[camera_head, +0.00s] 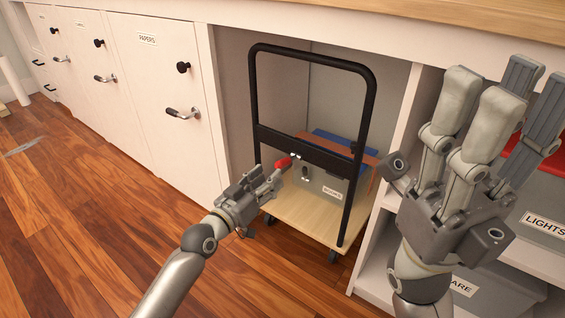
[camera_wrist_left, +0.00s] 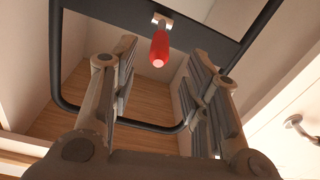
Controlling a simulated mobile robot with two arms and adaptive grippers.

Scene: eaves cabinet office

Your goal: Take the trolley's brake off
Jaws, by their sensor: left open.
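The trolley (camera_head: 370,100) has a black tube frame and a pale wooden deck, and stands in an open cabinet bay. Its red-handled brake lever (camera_head: 284,162) sits on the frame's black cross panel. In the left wrist view the red handle (camera_wrist_left: 159,48) hangs down from a metal bracket on the panel. My left gripper (camera_head: 265,180) is close in front of the red handle. In the left wrist view its open fingers (camera_wrist_left: 155,80) stand either side of the handle's line, with nothing held. My right gripper (camera_head: 490,105) is raised at the right, fingers apart and empty.
A grey labelled box (camera_head: 328,187) and blue and orange items (camera_head: 350,148) are on the trolley. White drawer fronts with knobs and lever handles (camera_head: 183,113) line the left. Shelves with grey labelled bins (camera_head: 545,222) are at right. The wooden floor (camera_head: 90,220) is mostly clear.

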